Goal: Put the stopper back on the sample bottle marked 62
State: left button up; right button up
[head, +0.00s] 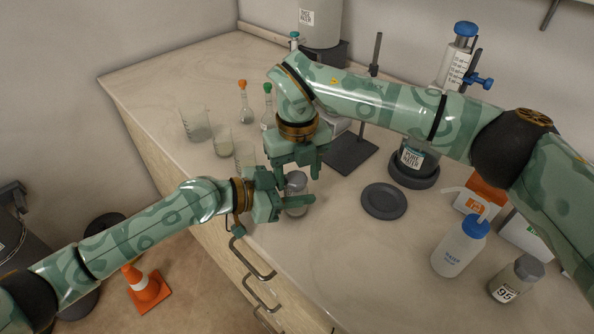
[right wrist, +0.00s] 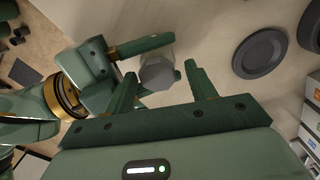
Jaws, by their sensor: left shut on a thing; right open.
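A small clear bottle (head: 297,207) with a grey top stands at the front edge of the bench, between the fingers of my left gripper (head: 291,193), which is shut on it. Its label is not visible. The grey faceted stopper (right wrist: 157,72) shows over the bottle in the right wrist view; I cannot tell whether it is fully seated. My right gripper (head: 297,170) is open just above the bottle, pointing down. In the right wrist view its fingertips (right wrist: 160,74) lie on either side of the stopper, with no visible grip on it.
A dark round plate (head: 384,201) lies right of the bottle. A blue-capped wash bottle (head: 459,250) and a grey-topped bottle marked 95 (head: 515,280) stand at right. Beakers (head: 195,124) and stoppered flasks (head: 244,105) stand behind left.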

pick_arm(q)
jog(key=shift+s+d, duration=0.1)
pick_arm(e)
jog(key=shift+s+a, duration=0.1)
jog(key=shift+a, duration=0.05)
notch_tip(320, 180, up, 12)
dwell(0.4)
pick_arm(q)
jog(key=o, duration=1.5)
jog(key=shift+c, duration=0.2)
jog(key=b+v, duration=0.1)
jog(key=v, duration=1.5)
jog(key=shift+a, duration=0.25)
pick_arm(e)
jog(key=shift+w+f, duration=0.25)
jog(key=shift+f, duration=0.8)
pick_arm(q)
jog(key=shift+a, duration=0.1)
